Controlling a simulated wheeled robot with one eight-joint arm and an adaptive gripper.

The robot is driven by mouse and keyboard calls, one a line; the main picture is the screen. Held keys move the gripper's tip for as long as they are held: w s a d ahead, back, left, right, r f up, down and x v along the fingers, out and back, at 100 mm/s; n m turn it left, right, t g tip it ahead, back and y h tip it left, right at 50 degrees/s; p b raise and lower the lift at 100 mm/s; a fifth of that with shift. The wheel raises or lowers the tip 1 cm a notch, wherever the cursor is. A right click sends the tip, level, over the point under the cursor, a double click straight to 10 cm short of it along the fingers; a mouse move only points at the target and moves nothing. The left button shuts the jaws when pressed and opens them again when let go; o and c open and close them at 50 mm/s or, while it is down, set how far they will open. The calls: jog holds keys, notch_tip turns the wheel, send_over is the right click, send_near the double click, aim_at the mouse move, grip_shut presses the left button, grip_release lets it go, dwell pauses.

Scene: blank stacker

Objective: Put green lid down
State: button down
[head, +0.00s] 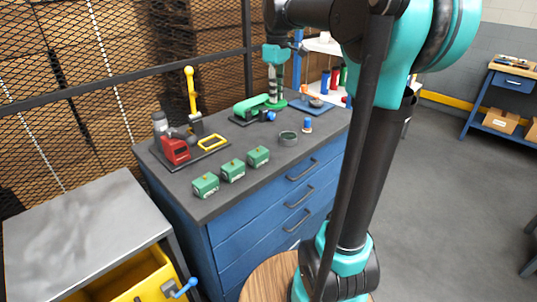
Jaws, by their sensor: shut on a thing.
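My arm comes in from the right, and its dark wrist section runs along the top edge of the head view.
Several things crowd the bench: green boxes (232,171) in a row, a red device (175,151), a yellow frame (212,142), a grey ring (288,139) and a small blue-topped piece (307,126). A grey cabinet (85,225) with an open yellow drawer (125,278) stands front left.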

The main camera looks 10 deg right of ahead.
notch_tip(320, 180, down, 20)
jog(key=shift+r, duration=0.25)
jog(key=shift+f, duration=0.1)
jog(key=c, duration=1.4)
grip_release()
jog(key=shift+c, duration=0.2)
notch_tip(320, 180, up, 12)
jog(key=s+d+f+m+t, duration=0.2)
jog(key=s+f+m, duration=0.2)
jog(key=s+f, duration=0.6)
jog(key=s+d+f+m+t, duration=0.1)
jog(key=s+f+m, duration=0.4)
jog(key=s+f, duration=0.6)
jog(key=shift+s+d+f+t, duration=0.15)
jog(key=shift+s+d+t, duration=0.25)
jog(key=shift+s+t, duration=0.15)
